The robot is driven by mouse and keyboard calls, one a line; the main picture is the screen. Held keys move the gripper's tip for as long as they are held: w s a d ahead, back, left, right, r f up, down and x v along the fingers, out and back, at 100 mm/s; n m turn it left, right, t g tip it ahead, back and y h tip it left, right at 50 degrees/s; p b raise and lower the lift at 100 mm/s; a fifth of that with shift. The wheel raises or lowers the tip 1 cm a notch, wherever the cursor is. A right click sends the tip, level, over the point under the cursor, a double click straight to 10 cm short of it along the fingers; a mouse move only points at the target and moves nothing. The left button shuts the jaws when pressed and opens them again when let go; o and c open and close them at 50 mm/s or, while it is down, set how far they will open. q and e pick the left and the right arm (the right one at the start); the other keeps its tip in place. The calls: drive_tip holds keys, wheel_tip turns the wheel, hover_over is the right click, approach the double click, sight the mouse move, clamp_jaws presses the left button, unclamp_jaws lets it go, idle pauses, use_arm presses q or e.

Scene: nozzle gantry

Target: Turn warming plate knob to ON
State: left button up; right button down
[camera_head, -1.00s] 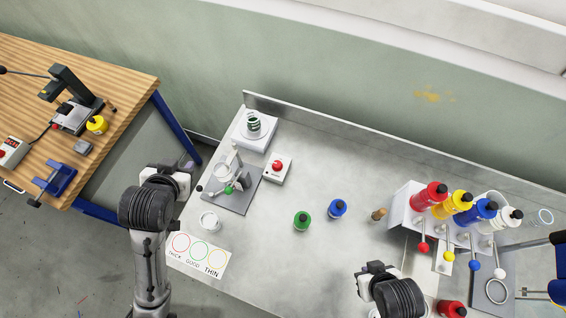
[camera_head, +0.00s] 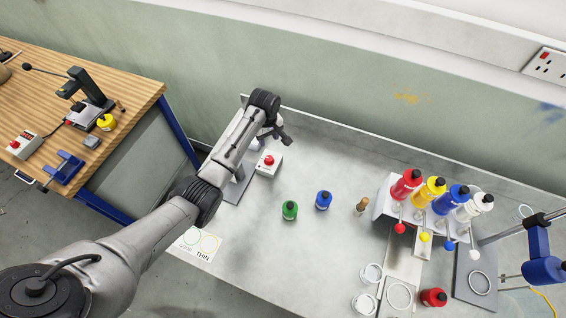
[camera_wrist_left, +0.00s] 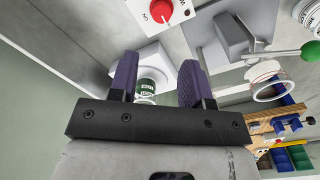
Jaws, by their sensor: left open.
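The red knob (camera_head: 268,160) sits on a small white box (camera_head: 262,168) towards the back left of the steel table. In the left wrist view the red knob (camera_wrist_left: 161,12) is at the top edge, partly cut off, with ON lettering beside it. My left gripper (camera_head: 278,133) is open, beyond the knob box towards the back wall in the head view. Its purple fingers (camera_wrist_left: 158,72) are apart and empty, not touching the knob. Between them, farther off, show a white block (camera_wrist_left: 155,56) and a green-banded jar (camera_wrist_left: 146,88). My right gripper is out of view.
My left arm crosses the table's left part and hides most of the grey stand (camera_head: 236,187). A bottle rack (camera_head: 385,202) is farther right.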

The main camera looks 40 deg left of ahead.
sight(269, 158)
use_arm(q)
wheel_tip(269, 158, down, 12)
drive_tip(key=n+b, duration=0.2)
drive_tip(key=n, duration=0.1)
drive_tip(key=shift+a, duration=0.15)
drive_tip(key=shift+f+b, duration=0.3)
drive_tip(key=shift+f, duration=0.55)
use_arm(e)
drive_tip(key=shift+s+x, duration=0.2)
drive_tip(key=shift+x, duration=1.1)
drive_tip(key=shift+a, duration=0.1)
use_arm(q)
drive_tip(key=c, duration=0.6)
drive_tip(key=shift+c, duration=0.2)
